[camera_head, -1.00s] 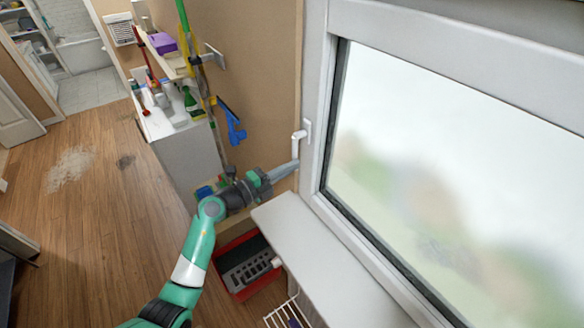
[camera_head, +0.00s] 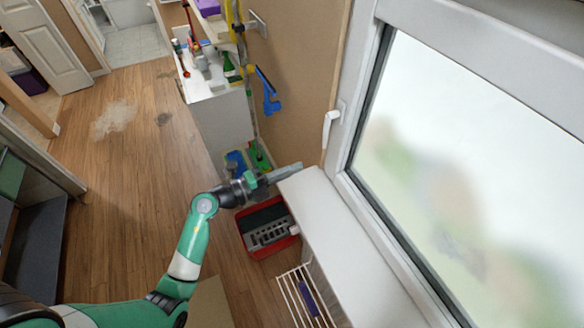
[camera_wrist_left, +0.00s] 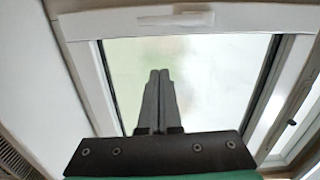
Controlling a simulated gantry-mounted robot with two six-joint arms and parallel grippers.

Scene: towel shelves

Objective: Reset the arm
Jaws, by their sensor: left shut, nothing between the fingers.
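My left arm, green and white, comes in from the lower left in the head view. My right gripper is not in view.
A red toolbox (camera_head: 262,252) stands on the floor below the sill, beside a white wire rack (camera_head: 306,299). A white cabinet (camera_head: 221,125) with bottles stands behind the gripper. The wooden floor at the left is mostly clear.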

